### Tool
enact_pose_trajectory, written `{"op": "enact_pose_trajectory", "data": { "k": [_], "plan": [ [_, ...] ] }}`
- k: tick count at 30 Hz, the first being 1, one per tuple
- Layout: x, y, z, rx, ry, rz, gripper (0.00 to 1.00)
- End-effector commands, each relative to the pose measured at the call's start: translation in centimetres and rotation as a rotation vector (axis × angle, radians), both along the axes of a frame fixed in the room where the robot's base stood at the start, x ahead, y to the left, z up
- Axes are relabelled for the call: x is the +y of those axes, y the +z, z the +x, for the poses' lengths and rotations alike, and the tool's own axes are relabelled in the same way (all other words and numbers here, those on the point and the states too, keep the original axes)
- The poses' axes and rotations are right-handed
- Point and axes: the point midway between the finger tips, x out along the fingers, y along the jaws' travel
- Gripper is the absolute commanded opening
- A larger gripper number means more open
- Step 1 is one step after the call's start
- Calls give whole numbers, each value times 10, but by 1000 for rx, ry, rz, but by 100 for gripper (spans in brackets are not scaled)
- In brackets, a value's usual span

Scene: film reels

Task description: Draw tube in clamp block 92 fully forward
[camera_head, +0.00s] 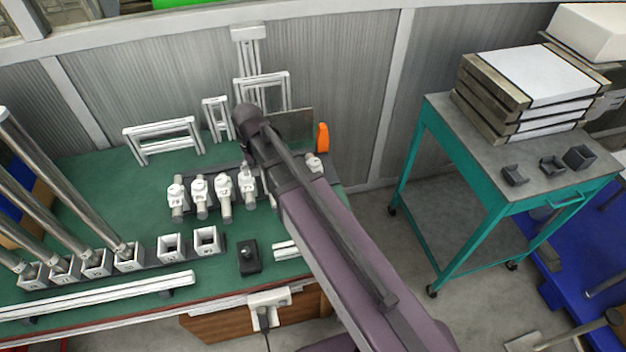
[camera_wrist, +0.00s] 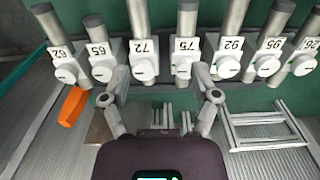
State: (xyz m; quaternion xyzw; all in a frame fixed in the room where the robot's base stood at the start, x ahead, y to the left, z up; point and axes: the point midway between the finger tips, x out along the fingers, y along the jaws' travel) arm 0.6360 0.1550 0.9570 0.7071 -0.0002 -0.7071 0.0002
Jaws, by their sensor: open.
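A row of white clamp blocks with grey tubes crosses the top of the wrist view, with labels upside down. The right fingertip is close below-left of that block's knob; contact is unclear. In the head view, several clamp blocks (camera_head: 224,185) show on the green bench, and my arm hides the gripper and some blocks.
White frames (camera_head: 163,138) stand at the back of the bench (camera_head: 80,180). An orange piece (camera_head: 322,137) is beside the row, also in the wrist view (camera_wrist: 73,106). Leaning tubes (camera_head: 60,185) are at left. A teal cart (camera_head: 470,200) stands to the right.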

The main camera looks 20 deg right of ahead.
Motion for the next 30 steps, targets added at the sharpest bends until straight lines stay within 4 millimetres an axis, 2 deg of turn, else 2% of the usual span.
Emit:
{"op": "enact_pose_trajectory", "data": {
  "k": [12,30],
  "plan": [
    [-55,1,-28,0,-2,0,78],
    [-123,3,-72,0,-2,-1,78]
  ]
}}
